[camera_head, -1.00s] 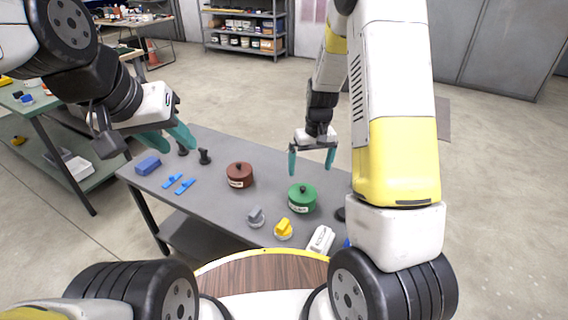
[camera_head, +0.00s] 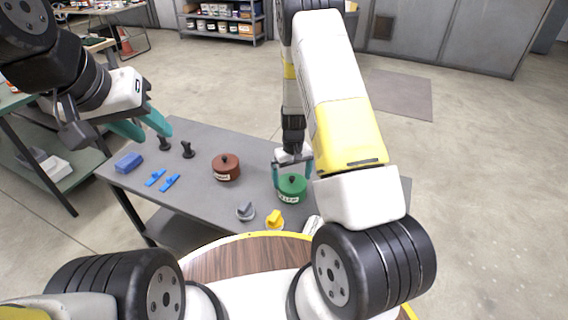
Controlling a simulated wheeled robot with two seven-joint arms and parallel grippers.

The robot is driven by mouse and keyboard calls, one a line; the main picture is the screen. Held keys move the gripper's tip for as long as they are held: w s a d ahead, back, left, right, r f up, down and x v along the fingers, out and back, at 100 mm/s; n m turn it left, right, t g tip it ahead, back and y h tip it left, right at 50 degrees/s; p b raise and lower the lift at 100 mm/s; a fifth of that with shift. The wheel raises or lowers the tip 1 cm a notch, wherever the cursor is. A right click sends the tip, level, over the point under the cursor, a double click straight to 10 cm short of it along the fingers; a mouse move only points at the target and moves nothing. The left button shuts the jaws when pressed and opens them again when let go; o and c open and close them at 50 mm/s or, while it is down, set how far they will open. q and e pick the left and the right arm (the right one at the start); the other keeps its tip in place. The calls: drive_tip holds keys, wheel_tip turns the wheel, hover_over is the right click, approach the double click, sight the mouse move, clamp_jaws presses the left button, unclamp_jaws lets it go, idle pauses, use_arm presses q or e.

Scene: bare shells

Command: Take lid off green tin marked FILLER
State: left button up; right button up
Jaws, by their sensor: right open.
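The green tin (camera_head: 292,190) stands upright on the grey table, with its lid on and a dark knob on top. A pale label shows on its front, too small to read surely. My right gripper (camera_head: 293,178) is open, pointing down, with its teal fingers at the left and right sides of the tin's top. I cannot tell whether the fingers touch it. My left gripper (camera_head: 148,128) hangs above the table's far left end, away from the tin. Its fingers look apart and nothing shows between them.
A grey knobbed piece (camera_head: 245,211) and a yellow one (camera_head: 274,220) are in front. Blue clips (camera_head: 170,182), a blue block (camera_head: 128,162) and dark pegs (camera_head: 187,150) lie left. A white object is partly hidden by my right arm.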

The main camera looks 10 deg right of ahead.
drive_tip(key=c, duration=1)
